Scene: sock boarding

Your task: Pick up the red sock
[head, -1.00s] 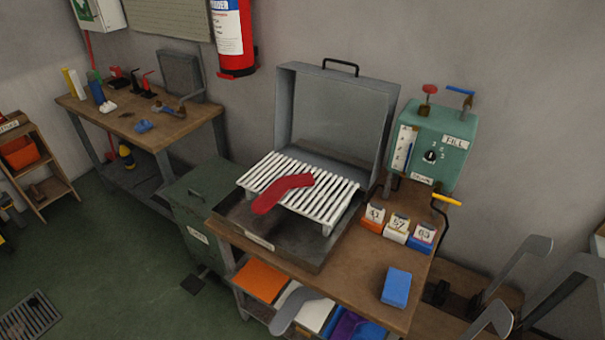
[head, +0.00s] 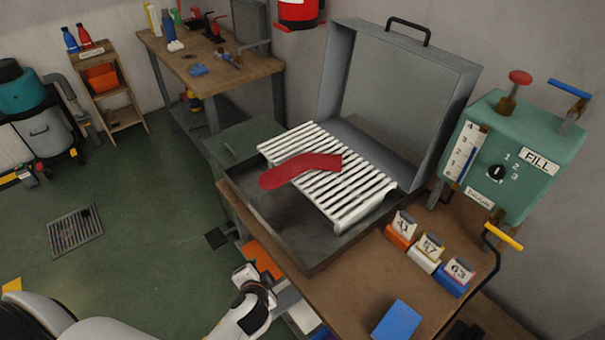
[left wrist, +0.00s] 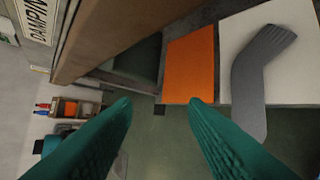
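The red sock (head: 300,169) lies across the white slatted rack (head: 335,183) in the open grey case on the workbench. My left gripper (head: 255,287) is low in front of the bench, below the case's front edge and well apart from the red sock. In the left wrist view its two teal fingers (left wrist: 160,105) are spread, with nothing between them. The red sock does not show in that view. My right gripper is not in view.
A grey sock (left wrist: 262,75) lies on a white panel beside an orange panel (left wrist: 190,65) under the bench. The raised case lid (head: 395,95) stands behind the rack. A green fill box (head: 512,160), small numbered boxes (head: 430,255) and a blue block (head: 397,320) are to the right.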

